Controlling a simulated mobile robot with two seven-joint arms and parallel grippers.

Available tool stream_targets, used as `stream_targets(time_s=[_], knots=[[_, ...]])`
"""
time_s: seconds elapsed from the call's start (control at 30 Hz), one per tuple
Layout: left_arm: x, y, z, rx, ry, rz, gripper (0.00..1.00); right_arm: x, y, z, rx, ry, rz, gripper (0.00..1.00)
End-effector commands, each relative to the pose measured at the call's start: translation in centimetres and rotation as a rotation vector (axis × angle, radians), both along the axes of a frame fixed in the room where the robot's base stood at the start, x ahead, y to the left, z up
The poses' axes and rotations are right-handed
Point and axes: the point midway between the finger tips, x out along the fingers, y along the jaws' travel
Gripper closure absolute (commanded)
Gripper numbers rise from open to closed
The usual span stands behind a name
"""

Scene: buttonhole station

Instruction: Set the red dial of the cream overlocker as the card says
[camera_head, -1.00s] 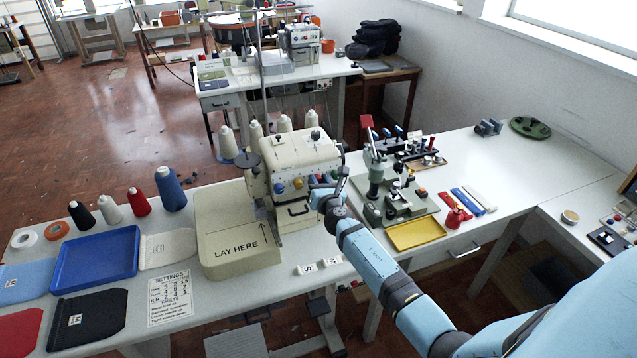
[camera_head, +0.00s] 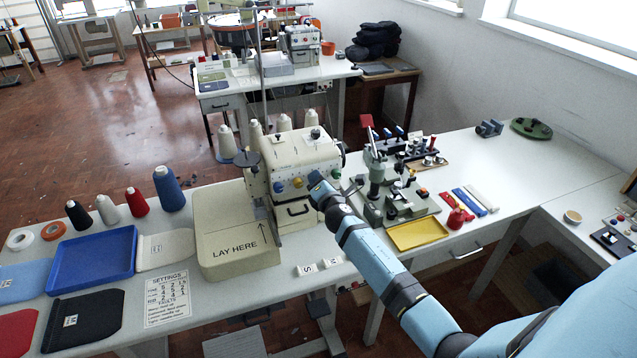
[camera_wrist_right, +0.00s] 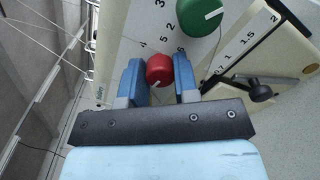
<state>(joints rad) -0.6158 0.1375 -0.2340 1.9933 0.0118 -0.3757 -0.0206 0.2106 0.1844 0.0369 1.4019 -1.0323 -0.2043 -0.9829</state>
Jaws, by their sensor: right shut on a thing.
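The cream overlocker (camera_head: 292,163) stands on the white table, with coloured dials on its front. My right gripper (camera_wrist_right: 160,72) is shut on the red dial (camera_wrist_right: 159,69), with one blue finger on each side of it in the wrist view. Numbers are printed on the panel around the dials, and a green dial (camera_wrist_right: 199,16) is beside the red one. In the head view my right gripper (camera_head: 315,184) hides the red dial. The settings card (camera_head: 167,298) lies on the table at the front left; its small figures are hard to read. My left gripper is out of view.
A blue tray (camera_head: 95,257), thread cones and fabric pieces lie left of the machine. A cream plate marked LAY HERE (camera_head: 232,243) adjoins it. A green press (camera_head: 385,190) and a yellow tray (camera_head: 415,233) stand close right of my arm. A black lever knob (camera_wrist_right: 259,91) is near the dials.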

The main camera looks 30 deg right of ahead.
Motion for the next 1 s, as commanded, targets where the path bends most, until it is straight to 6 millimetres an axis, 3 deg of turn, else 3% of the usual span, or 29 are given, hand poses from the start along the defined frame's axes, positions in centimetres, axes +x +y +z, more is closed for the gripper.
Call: stream_targets(time_s=[0.67,0.7,0.8,1.0], knots=[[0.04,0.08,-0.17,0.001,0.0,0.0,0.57,0.01,-0.05,0.06,0.071,-0.017,-0.001,0.95],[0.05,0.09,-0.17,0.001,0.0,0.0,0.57,0.01,-0.05,0.06,0.071,-0.017,-0.001,0.69],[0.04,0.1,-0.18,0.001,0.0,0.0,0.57,0.01,-0.04,0.05,0.07,-0.017,-0.001,0.46],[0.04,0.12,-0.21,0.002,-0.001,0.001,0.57,0.01,-0.03,0.03,0.07,-0.017,-0.001,0.46]])
